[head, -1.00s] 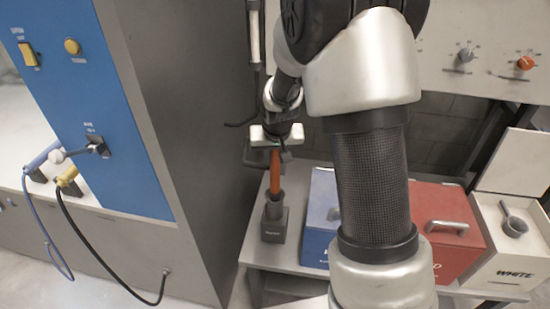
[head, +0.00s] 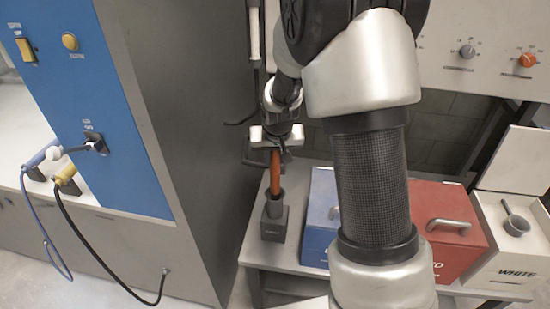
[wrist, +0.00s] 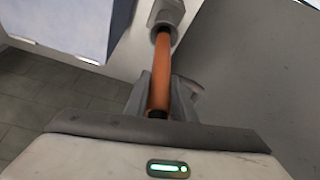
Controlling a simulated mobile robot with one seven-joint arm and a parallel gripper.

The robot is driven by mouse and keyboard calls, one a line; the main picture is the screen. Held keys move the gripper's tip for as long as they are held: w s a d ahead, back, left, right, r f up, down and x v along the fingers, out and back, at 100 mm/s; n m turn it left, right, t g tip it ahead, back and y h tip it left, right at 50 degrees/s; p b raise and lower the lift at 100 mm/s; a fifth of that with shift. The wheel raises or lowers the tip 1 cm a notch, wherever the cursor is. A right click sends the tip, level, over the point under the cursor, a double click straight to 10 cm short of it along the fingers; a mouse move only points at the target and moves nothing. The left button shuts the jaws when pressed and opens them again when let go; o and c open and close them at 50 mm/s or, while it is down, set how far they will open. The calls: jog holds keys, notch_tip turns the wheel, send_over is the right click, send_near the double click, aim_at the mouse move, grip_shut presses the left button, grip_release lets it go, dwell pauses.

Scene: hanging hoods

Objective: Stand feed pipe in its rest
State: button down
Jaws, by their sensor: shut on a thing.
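The feed pipe is an orange tube (head: 275,172). It stands upright, its lower end inside the mouth of the dark grey rest (head: 274,220) on the shelf. My gripper (head: 276,150) is above the rest, shut on the upper part of the pipe. In the wrist view the orange pipe (wrist: 160,75) runs from between the fingers (wrist: 162,100) to the grey rest (wrist: 168,17). The depth of the pipe in the rest is hidden by its walls.
A blue bin (head: 318,215) and a red bin (head: 447,225) stand right of the rest, with a white bin (head: 515,240) beyond. A tall grey cabinet (head: 185,130) is close on the left. A dark hanging tube (head: 254,60) is behind my arm.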

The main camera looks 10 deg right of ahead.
jog(key=b, duration=0.3)
send_over(275, 185)
jog(key=w, duration=0.1)
jog(key=shift+w+d+f, duration=0.1)
jog(key=shift+f, duration=1.05)
jog(key=shift+w+d+f, duration=0.1)
jog(key=shift+f, duration=1)
jog(key=shift+f+b, duration=0.15)
jog(key=shift+b, duration=0.2)
jog(key=shift+f+b, duration=2.55)
jog(key=shift+f, duration=0.65)
jog(key=c, duration=1.4)
grip_release()
jog(key=p+v, duration=0.3)
jog(key=v, duration=1.4)
jog(key=shift+r, duration=0.25)
